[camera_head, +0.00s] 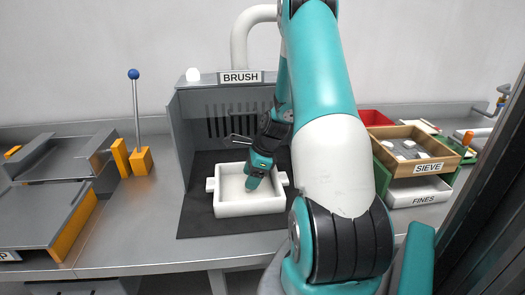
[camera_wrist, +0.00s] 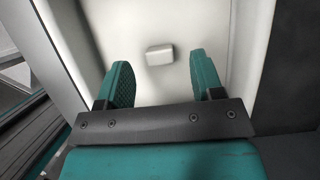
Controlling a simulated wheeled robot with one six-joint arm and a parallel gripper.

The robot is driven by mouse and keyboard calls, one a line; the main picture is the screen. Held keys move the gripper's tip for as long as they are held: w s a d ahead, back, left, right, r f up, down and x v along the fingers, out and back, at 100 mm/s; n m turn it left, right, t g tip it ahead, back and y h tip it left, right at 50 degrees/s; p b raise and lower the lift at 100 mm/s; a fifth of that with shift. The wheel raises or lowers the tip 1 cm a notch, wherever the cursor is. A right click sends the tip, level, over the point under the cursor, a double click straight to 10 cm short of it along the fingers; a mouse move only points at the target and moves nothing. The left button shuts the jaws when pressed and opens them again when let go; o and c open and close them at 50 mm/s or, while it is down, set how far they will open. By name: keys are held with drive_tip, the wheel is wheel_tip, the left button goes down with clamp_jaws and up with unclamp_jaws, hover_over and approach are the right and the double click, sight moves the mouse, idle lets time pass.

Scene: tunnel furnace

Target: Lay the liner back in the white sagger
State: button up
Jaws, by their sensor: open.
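The white sagger (camera_head: 250,208) is a shallow square tray with a lug on either side, standing on the dark mat under the BRUSH sign. My gripper (camera_head: 252,184) points down into it. In the wrist view my gripper (camera_wrist: 162,80) is open, with nothing between its green fingers. Beyond the fingertips a small white block (camera_wrist: 160,54) stands up from a flat white surface inside the sagger. I cannot tell whether that surface is the liner or the sagger's own floor. The sagger's wall (camera_wrist: 60,45) shows at the left of the wrist view.
The grey brush booth (camera_head: 183,130) has walls on the left and back. A lever with a blue knob (camera_head: 133,74) stands left of it. The SIEVE box (camera_head: 408,150), holding pale pieces, sits above the white FINES tray (camera_head: 420,192) at the right.

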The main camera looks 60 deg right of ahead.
drive_tip(key=v, duration=1.5)
drive_tip(key=w+a+r+n+g+y, duration=0.1)
drive_tip(key=w+a+r+n, duration=0.15)
drive_tip(key=a+n, duration=0.75)
drive_tip(key=w+a+r+n+g, duration=0.1)
drive_tip(key=w+a+r+n, duration=0.15)
drive_tip(key=a+n, duration=0.75)
drive_tip(key=s+a+r+n, duration=0.1)
drive_tip(key=s+a+n, duration=0.6)
drive_tip(key=a, duration=0.4)
drive_tip(key=s+a+r+n+g, duration=0.1)
drive_tip(key=s+a+n, duration=0.5)
drive_tip(key=a, duration=0.5)
drive_tip(key=shift+s+r+n, duration=0.25)
drive_tip(key=shift+s+n, duration=0.15)
drive_tip(key=shift+s, duration=0.1)
drive_tip(key=shift+a, duration=0.1)
